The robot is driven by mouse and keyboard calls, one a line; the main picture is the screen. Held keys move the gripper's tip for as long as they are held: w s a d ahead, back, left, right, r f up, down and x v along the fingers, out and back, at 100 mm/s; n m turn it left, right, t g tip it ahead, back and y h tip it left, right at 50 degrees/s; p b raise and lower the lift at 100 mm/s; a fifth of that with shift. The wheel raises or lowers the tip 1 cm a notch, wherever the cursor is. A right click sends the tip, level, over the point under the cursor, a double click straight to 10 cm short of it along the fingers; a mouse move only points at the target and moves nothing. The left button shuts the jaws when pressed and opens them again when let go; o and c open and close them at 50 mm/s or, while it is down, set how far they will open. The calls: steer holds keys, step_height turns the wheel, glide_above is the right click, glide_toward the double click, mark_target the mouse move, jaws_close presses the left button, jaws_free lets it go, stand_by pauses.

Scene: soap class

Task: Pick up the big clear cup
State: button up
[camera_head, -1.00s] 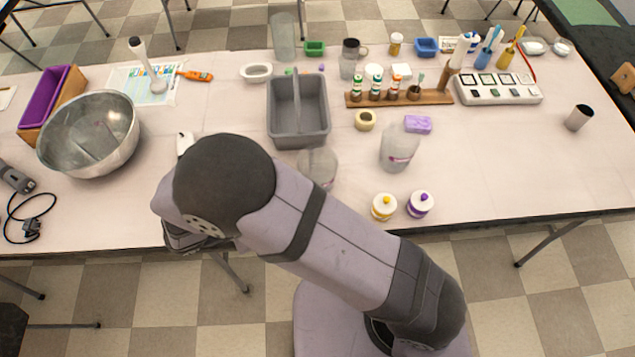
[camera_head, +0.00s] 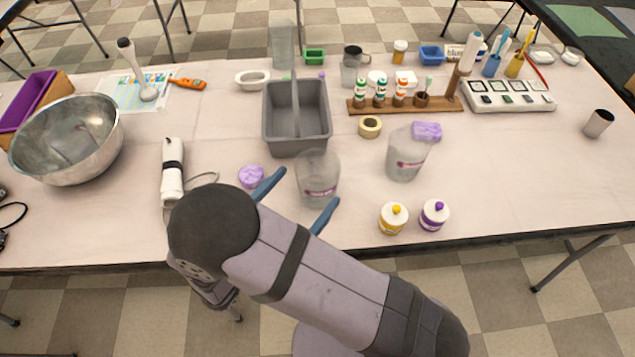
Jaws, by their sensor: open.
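Two clear cups with purplish print stand on the table; I cannot tell for sure which is the bigger. One clear cup (camera_head: 318,178) is in the middle, in front of the grey caddy. The other clear cup (camera_head: 407,153) is further right, in front of the purple sponge. My gripper (camera_head: 297,201) has its blue fingers spread open and empty. They point toward the middle cup from its near left side, with one fingertip left of it and one just below it. I cannot tell if they touch it. My wrist hides the gripper's base.
The grey caddy (camera_head: 297,125) stands behind the middle cup. A purple round piece (camera_head: 251,176) lies near the left finger. Yellow-capped (camera_head: 393,218) and purple-capped (camera_head: 434,215) bottles stand at the front edge. A white corded tool (camera_head: 173,172) and steel bowl (camera_head: 68,140) are left. The right front table is clear.

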mark_target(329, 160)
steer(key=shift+p+x, duration=0.6)
steer(key=shift+x, duration=2.6)
steer(key=shift+a+f, duration=0.15)
steer(key=c, duration=1.1)
